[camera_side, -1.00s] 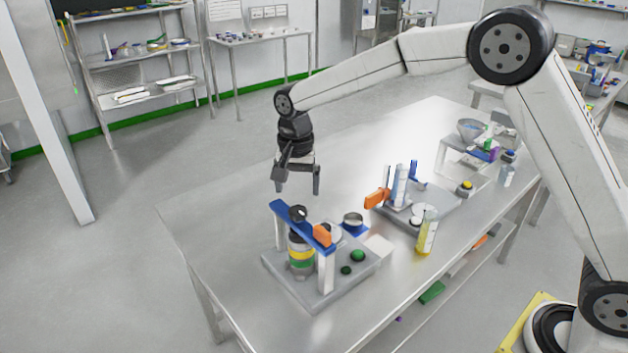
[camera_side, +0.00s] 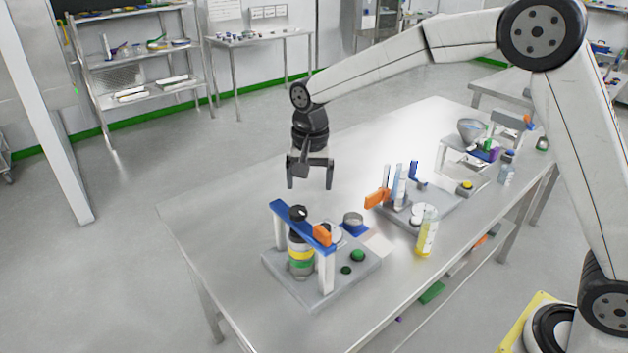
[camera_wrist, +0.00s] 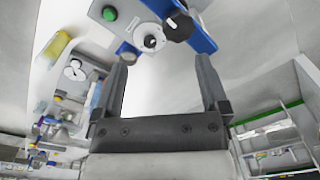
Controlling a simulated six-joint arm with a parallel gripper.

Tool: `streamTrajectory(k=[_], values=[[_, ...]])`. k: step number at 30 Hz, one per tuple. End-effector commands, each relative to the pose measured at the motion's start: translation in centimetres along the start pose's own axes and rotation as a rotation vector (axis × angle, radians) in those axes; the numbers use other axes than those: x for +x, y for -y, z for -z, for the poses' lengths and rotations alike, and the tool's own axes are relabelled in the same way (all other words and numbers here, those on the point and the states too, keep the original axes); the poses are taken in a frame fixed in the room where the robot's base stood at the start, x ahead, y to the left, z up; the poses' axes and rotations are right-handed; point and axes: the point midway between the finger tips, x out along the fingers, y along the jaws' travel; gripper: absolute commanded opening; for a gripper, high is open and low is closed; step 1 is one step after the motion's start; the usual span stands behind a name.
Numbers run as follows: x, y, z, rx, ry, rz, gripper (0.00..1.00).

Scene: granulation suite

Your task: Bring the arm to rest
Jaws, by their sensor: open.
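My gripper (camera_side: 310,185) is open and empty, pointing down above the steel table (camera_side: 225,205). It hangs behind and above the grey-based station with the blue crossbar (camera_side: 297,222), apart from it. In the wrist view the two dark fingers of my gripper (camera_wrist: 165,75) stand apart with nothing between them. The blue crossbar (camera_wrist: 200,38) and a black knob (camera_wrist: 179,26) show beyond the fingertips there.
A banded jar (camera_side: 301,256) stands under the crossbar. To the right are a second grey base with tubes (camera_side: 399,187), a yellow bottle (camera_side: 427,232) and a funnel stand (camera_side: 470,131). The table's far left part is clear. Shelves (camera_side: 150,60) stand behind.

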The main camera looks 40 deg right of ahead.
Motion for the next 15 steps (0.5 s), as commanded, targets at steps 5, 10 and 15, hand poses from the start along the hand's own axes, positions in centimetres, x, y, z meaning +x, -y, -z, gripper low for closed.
streamTrajectory(k=[5, 10, 15], values=[[0.7, -3.4, -1.0, -0.112, -0.023, 0.022, 0.94], [1.5, -6.8, -2.3, -0.233, -0.053, 0.042, 0.94], [2.4, -10.3, -4.0, -0.354, -0.086, 0.057, 0.94]])
